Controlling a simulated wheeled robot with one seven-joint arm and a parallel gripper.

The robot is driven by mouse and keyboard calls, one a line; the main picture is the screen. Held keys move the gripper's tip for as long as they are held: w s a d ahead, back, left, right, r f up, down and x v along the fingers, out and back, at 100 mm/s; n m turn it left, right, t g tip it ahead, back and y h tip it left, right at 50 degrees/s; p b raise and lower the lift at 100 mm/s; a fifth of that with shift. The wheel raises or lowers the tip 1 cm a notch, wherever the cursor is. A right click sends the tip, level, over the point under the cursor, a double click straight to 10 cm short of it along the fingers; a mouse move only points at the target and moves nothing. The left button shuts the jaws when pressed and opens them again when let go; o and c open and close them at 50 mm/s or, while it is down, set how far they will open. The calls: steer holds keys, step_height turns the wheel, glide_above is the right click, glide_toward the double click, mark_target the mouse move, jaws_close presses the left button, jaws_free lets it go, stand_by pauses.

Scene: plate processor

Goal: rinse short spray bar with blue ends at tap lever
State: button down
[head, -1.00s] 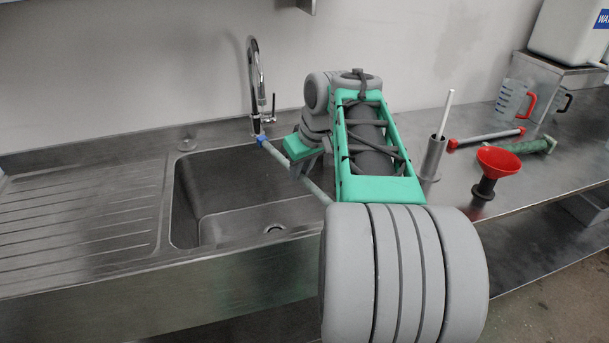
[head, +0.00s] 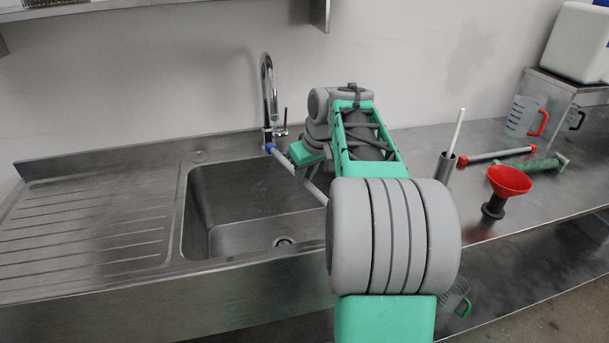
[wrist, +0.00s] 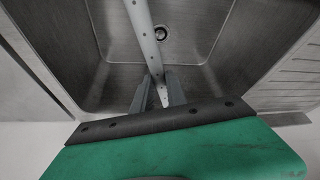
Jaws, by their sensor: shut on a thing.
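My gripper (head: 304,172) is shut on the spray bar (head: 314,190), a thin grey bar held over the right part of the sink. One blue end (head: 270,147) points to the back, close in the picture to the foot of the tap; I cannot tell whether they touch. The other end is hidden behind my arm. In the wrist view the bar (wrist: 144,35), with small holes along it, runs between both fingers above the basin. The chrome tap (head: 267,85) stands behind the sink, with its lever (head: 285,122) on the right side. No water is visible.
The sink basin (head: 215,205) is empty, with a ribbed drainboard (head: 85,225) on its left. Right of my arm stand a metal cylinder with a white rod (head: 446,165) and a red funnel (head: 510,180). A red-ended bar (head: 500,153) and a green item (head: 545,164) lie behind them.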

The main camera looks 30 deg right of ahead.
mark_target(314, 193)
steer(key=shift+s, duration=0.1)
steer(key=s+a+b, duration=0.2)
steer(key=s, duration=0.5)
steer(key=shift+s+a+b, duration=0.2)
steer(key=shift+a+b, duration=0.05)
steer(key=shift+b, duration=0.05)
steer(key=shift+r, duration=0.1)
stand_by(1.1)
steer(key=shift+s+r, duration=0.25)
steer(key=s+r+p, duration=0.1)
steer(key=s+a+r+p, duration=0.1)
steer(key=s, duration=0.1)
steer(key=s+r, duration=0.1)
steer(key=shift+s+a+r+p, duration=0.2)
steer(key=shift+a+p, duration=0.1)
steer(key=shift+p, duration=0.1)
steer(key=shift+w, duration=0.1)
